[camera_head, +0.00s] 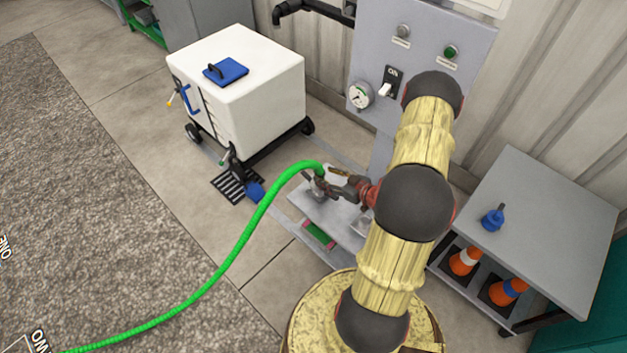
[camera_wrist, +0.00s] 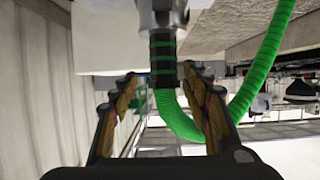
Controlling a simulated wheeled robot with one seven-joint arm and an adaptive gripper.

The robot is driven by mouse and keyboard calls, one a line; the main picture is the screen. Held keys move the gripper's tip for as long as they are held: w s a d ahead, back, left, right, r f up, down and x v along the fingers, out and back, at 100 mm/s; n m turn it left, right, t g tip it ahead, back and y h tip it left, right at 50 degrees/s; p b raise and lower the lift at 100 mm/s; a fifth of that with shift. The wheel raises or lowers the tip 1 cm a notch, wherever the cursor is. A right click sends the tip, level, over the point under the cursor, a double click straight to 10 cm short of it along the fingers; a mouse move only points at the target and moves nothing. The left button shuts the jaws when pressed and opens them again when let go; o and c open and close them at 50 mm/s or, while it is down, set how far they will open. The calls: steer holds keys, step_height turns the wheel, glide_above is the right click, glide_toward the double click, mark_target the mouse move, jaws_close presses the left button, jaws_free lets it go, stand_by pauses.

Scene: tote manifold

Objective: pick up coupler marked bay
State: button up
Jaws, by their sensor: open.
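A bright green hose (camera_head: 262,212) arches from the floor at lower left up to my gripper (camera_head: 330,183) in the head view. In the wrist view, a grey coupler (camera_wrist: 163,19) with a dark, green-banded section stands between the fingertips of my gripper (camera_wrist: 162,80). The fingers are open, one on each side, with gaps to the banded section. The green hose (camera_wrist: 259,75) loops behind the right finger in that view. I cannot read any marking on the coupler. In the head view my gripper hides much of the hose end.
A white tank cart (camera_head: 240,85) stands at upper left. A grey panel (camera_head: 425,30) with a gauge (camera_head: 359,96) and a switch (camera_head: 385,90) is behind my arm. A grey table (camera_head: 545,215) at right bears a blue fitting (camera_head: 493,219), with cones below. The left floor is mostly clear.

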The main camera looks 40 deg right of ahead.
steer(key=b+x, duration=0.3)
steer(key=x, duration=0.5)
steer(key=shift+a+r, duration=0.2)
steer(key=shift+a, duration=0.1)
steer(key=shift+c, duration=1.2)
jaws_close()
